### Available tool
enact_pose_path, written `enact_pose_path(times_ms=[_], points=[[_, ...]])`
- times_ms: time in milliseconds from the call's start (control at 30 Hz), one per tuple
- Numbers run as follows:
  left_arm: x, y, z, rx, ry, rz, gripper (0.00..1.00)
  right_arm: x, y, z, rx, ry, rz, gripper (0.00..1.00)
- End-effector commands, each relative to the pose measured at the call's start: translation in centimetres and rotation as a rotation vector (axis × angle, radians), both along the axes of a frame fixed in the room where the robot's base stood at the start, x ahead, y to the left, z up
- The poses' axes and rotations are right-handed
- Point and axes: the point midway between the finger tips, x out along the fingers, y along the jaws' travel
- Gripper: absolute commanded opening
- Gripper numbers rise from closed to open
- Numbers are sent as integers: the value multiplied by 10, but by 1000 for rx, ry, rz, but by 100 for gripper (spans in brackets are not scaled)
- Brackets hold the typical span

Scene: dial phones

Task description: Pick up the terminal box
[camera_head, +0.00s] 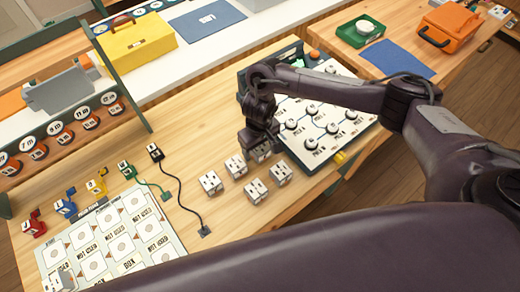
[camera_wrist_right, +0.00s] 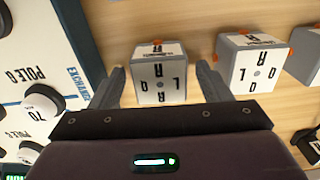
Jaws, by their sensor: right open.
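Several small white-and-grey terminal boxes with black marks stand on the wooden table in the head view. One terminal box (camera_head: 262,154) is directly under my right gripper (camera_head: 256,138), which partly hides it. In the right wrist view this terminal box (camera_wrist_right: 160,82) sits between the two spread fingers of my right gripper (camera_wrist_right: 161,73), marked on top and side. The gripper is open; I cannot tell whether either finger touches the box. Other terminal boxes (camera_head: 236,166), (camera_head: 210,182), (camera_head: 280,173) and (camera_head: 255,190) stand close by. My left gripper is not in view.
A panel with black round knobs (camera_head: 327,121) lies right of the boxes. A sheet with printed squares (camera_head: 122,235) and coloured plugs (camera_head: 65,207) are at the left. A black cord (camera_head: 178,190) lies between. A neighbouring terminal box (camera_wrist_right: 250,64) stands just right in the wrist view.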

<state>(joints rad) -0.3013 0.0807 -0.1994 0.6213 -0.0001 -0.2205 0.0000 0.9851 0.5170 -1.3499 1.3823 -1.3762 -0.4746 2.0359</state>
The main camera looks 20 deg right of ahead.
Motion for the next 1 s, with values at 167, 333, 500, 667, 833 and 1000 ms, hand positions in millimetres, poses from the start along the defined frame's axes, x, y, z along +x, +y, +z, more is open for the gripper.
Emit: enact_pose_path(times_ms=[167,333,500,667,833,1000], points=[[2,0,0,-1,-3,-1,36,0,0,0,0,0,0,66],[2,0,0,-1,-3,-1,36,0,0,0,0,0,0,43],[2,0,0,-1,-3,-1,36,0,0,0,0,0,0,21],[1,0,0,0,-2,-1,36,0,0,0,0,-1,0,21],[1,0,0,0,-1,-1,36,0,0,4,1,-1,0,21],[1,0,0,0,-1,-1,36,1,1,21,3,-3,0,21]])
